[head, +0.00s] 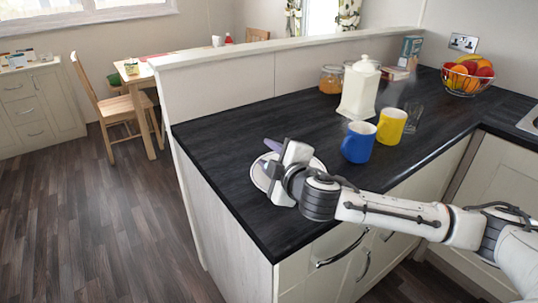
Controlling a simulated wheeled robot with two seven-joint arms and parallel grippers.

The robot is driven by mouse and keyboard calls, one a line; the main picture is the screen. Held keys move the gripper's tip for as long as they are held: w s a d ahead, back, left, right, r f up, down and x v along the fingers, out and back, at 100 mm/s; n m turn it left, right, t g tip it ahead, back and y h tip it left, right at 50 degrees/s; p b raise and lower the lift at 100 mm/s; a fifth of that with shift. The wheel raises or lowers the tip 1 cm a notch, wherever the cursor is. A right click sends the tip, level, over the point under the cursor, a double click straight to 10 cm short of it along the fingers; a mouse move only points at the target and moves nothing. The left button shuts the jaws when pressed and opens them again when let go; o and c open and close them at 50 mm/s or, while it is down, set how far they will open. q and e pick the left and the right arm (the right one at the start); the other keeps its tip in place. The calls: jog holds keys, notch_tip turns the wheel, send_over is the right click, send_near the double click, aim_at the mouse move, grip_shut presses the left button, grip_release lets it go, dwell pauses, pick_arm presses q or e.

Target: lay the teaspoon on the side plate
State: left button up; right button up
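A white side plate (260,178) lies near the left end of the dark worktop, mostly hidden behind my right gripper. My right gripper (277,172) is over the plate, with its hand and wrist covering the plate's middle. A purple piece (272,145) sticks out past the far left side of the gripper; it may be the teaspoon's handle, but the rest is hidden. I cannot tell whether the fingers are open or shut, or whether they hold it. My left gripper is out of view.
A blue mug (357,143) and a yellow mug (391,127) stand right of the plate. A fruit bowl (468,77) is at the back right.

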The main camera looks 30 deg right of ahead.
jog(key=v, duration=0.9)
jog(key=shift+b, duration=0.4)
jog(key=shift+s+r, duration=0.2)
jog(key=shift+s, duration=0.45)
